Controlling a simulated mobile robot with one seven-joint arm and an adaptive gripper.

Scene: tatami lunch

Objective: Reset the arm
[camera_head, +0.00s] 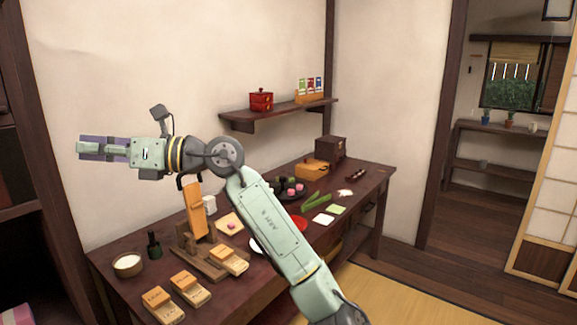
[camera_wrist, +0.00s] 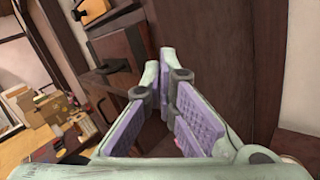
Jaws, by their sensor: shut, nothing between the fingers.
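My arm is raised over the dark wooden table (camera_head: 104,265), bent at the elbow, with the gripper pointing left. My gripper (camera_head: 82,149) is level, in front of the pale wall and above the table's left end. In the wrist view my gripper (camera_wrist: 162,65) shows its purple-padded fingers converging, with the tips together and nothing held. Behind the fingers is a dark wooden panel or post, close to the camera. My arm hides part of the table's middle.
The table holds several wooden blocks (camera_head: 187,285), a wooden stand (camera_head: 212,264), a white bowl (camera_head: 127,265), a dark green bottle (camera_head: 154,245) and a dark box (camera_head: 331,147). A wall shelf (camera_head: 280,112) carries a red box (camera_head: 261,101). Dark posts stand at the left. Floor is open at the right.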

